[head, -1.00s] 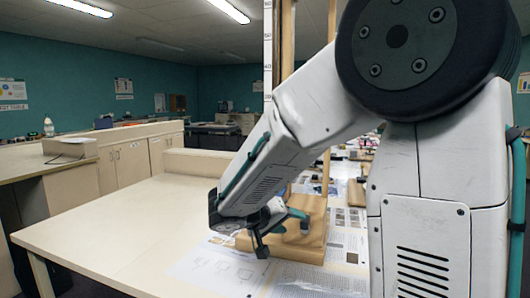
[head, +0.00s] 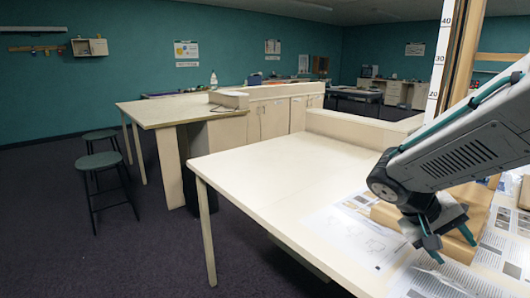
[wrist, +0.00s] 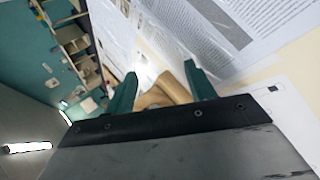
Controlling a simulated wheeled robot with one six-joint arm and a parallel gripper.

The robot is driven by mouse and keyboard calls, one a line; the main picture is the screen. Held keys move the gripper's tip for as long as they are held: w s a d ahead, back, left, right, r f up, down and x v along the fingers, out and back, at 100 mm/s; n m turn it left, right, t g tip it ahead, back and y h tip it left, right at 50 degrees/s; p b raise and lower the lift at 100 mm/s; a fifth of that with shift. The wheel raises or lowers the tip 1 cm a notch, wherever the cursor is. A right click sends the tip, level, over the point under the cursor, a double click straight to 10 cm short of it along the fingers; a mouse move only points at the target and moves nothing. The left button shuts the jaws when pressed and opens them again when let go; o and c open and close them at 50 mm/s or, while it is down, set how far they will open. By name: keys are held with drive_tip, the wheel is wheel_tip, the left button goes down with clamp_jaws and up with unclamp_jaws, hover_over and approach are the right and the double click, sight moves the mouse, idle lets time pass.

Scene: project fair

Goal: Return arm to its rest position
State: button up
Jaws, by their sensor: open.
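My gripper (head: 447,243) is at the right of the head view, low over the near table beside a wooden block-like base (head: 463,247). My arm reaches in from the right edge. In the wrist view, the two teal fingers (wrist: 160,92) stand apart with nothing held between them. A tan wooden part (wrist: 165,92) shows beyond and between the fingers. Whether a finger touches the wood cannot be told.
Printed sheets (head: 355,235) lie on the pale table (head: 270,185), whose left half is clear. A tall scale-marked post (head: 440,60) rises behind my arm. A second counter (head: 185,110) and two stools (head: 105,160) stand further left, with open floor between.

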drive_tip(key=s+a+r+n+t+y, duration=0.2)
drive_tip(key=s+a+y, duration=0.6)
drive_tip(key=s+a, duration=0.4)
drive_tip(key=s+r+t, duration=0.1)
drive_tip(key=s+r, duration=0.1)
drive_tip(key=s, duration=0.1)
drive_tip(key=shift+y, duration=0.3)
